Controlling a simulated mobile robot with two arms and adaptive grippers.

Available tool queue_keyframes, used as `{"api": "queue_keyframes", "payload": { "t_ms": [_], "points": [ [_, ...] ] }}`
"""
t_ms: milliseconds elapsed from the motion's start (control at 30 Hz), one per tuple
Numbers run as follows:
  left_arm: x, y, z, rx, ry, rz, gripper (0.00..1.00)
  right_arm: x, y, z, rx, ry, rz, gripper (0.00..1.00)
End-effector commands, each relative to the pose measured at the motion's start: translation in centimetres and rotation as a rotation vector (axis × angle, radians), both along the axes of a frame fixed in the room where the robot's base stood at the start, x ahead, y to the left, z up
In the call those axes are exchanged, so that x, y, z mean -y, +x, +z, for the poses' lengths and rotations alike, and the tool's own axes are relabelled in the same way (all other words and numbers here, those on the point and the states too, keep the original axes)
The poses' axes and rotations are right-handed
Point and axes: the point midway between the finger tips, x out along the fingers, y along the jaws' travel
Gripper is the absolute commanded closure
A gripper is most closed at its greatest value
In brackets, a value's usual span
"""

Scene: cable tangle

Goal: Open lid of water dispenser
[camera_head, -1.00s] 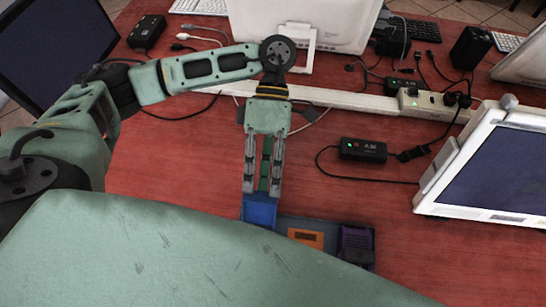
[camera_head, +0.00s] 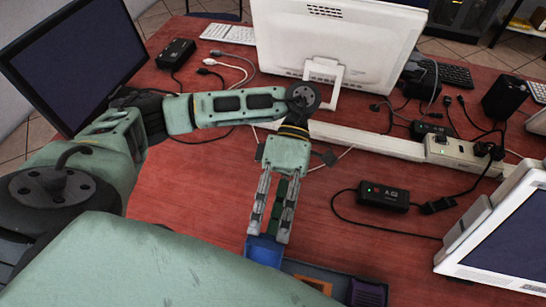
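No water dispenser or lid shows in this view. My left gripper (camera_head: 268,240) points down over the front of the red table, its two grey fingers apart. Its tips meet the top edge of a blue piece (camera_head: 264,252). I cannot tell whether the fingers hold this piece or only stand in front of it. To its right is a dark tray (camera_head: 342,277) with an orange piece (camera_head: 314,284) and a purple piece (camera_head: 366,293). My own green body part hides the lower side of these. My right gripper is not in view.
A black adapter box (camera_head: 384,196) with a cable lies right of the gripper. A white cable channel (camera_head: 370,140) and a power strip (camera_head: 460,156) run behind it. White monitors (camera_head: 340,40) stand at the back and right. The red table (camera_head: 335,230) is bare between gripper and adapter.

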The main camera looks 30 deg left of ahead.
Motion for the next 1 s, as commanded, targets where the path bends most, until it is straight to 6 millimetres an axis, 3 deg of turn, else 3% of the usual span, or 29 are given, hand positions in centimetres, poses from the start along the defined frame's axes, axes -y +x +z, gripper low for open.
{"api": "queue_keyframes", "payload": {
  "t_ms": [33,133,233,1000],
  "points": [
    [0.35,-1.02,-1.88,-0.01,0.015,-0.007,0.82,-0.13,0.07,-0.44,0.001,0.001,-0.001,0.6],
    [0.3,-1.01,-1.86,-0.011,0.016,-0.006,0.67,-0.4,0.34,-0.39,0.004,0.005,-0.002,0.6],
    [0.26,-0.98,-1.8,-0.01,0.019,-0.005,0.61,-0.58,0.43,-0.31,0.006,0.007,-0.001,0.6],
    [0.06,-0.67,-1.56,-0.012,0.026,0.004,0.67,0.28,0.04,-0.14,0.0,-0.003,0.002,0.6]
  ]
}}
